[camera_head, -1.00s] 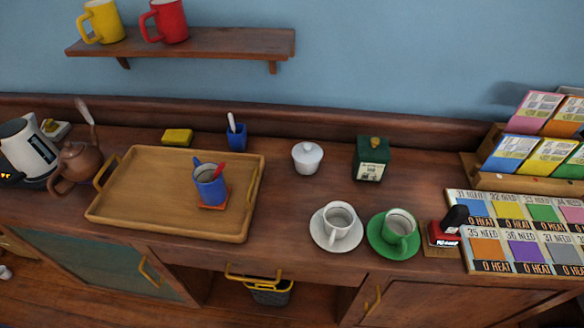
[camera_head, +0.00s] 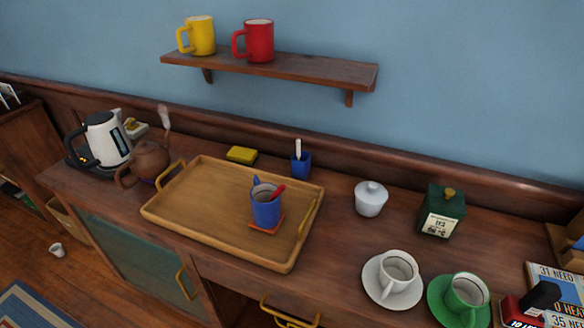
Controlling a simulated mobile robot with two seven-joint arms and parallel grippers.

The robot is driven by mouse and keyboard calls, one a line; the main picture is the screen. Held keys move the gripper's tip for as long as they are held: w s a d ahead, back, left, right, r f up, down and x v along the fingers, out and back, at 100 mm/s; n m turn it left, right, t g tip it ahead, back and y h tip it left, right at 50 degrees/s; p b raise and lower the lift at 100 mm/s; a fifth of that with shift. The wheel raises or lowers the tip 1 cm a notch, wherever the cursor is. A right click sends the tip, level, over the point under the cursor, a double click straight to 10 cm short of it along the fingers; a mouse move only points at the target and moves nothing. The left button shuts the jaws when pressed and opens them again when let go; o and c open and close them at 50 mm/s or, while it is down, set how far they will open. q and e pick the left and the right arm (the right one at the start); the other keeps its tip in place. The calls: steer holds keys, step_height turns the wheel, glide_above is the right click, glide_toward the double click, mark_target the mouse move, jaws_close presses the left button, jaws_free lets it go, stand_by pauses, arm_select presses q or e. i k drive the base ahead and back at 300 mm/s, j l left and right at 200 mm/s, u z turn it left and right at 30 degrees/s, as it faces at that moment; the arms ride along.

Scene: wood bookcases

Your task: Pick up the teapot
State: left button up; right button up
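The brown teapot (camera_head: 150,158) stands upright on the wooden sideboard, between the kettle and the tray. Its handle loop faces left and front, and a pale plume rises above it on the right. Neither of my grippers shows in the head view.
A white and black kettle (camera_head: 106,140) stands close to the teapot's left. A wooden tray (camera_head: 205,232) with a blue mug (camera_head: 266,208) lies to its right. A yellow sponge (camera_head: 241,154), a blue cup (camera_head: 300,165), a white lidded pot (camera_head: 370,199) and a green tin (camera_head: 442,211) stand further right.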

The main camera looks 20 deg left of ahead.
mark_target(148, 159)
steer(key=u, duration=1.6)
steer(key=z, duration=0.4)
